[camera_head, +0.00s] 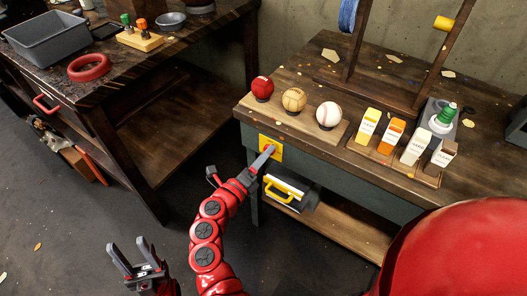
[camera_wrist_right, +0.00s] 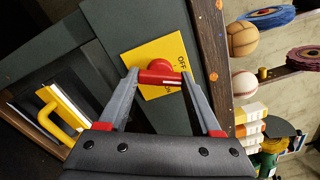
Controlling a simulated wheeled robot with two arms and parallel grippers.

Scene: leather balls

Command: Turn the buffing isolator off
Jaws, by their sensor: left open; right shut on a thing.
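The buffing isolator is a yellow plate (camera_head: 276,152) on the front of the right bench, with a red rotary knob. In the right wrist view the plate (camera_wrist_right: 148,50) shows "OFF" at its upper right, with other lettering partly hidden by my finger. My right gripper (camera_head: 268,150) is at the plate. In the right wrist view its fingers (camera_wrist_right: 160,76) are on both ends of the red knob's handle (camera_wrist_right: 158,77), which lies across between the tips. My left gripper (camera_head: 138,258) is open and empty, low over the floor at the lower left.
A left bench holds a grey bin (camera_head: 45,40) and red ring (camera_head: 89,67). Floor between is clear.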

